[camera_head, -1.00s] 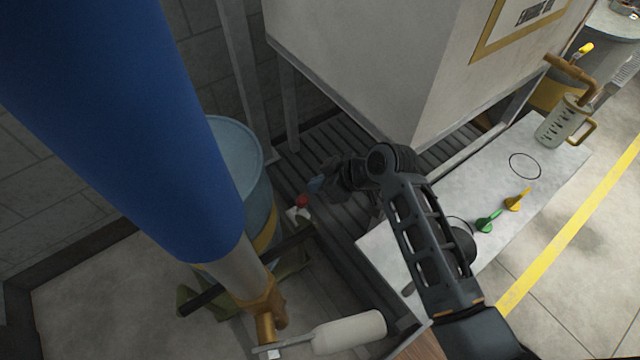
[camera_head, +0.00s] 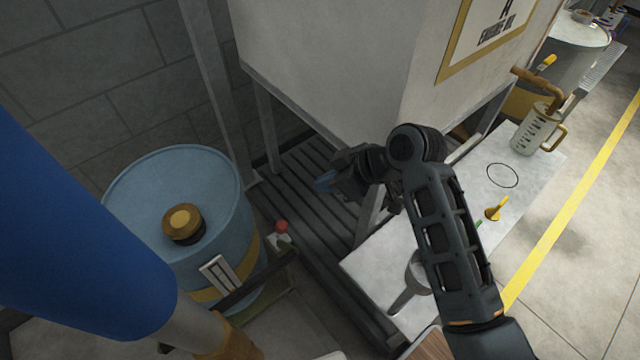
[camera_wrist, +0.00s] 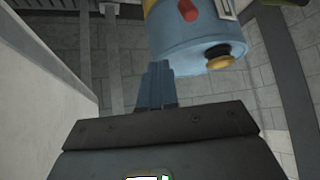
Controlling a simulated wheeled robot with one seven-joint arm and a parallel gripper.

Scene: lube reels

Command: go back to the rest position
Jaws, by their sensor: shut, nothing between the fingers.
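My gripper (camera_head: 326,181) is at the end of my dark arm, in the middle of the head view, above the dark slatted grating and in front of the big white tank. In the wrist view its blue fingers (camera_wrist: 157,85) are together with nothing between them. A blue drum (camera_wrist: 195,40) with a yellow band and a brass cap lies beyond the fingers there. In the head view the drum (camera_head: 140,205) stands to the left, apart from my gripper.
The white tank (camera_head: 330,60) stands on legs behind my arm. A small red-topped bottle (camera_head: 282,232) is near the drum. A yellow floor line (camera_head: 575,190) borders open floor at right.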

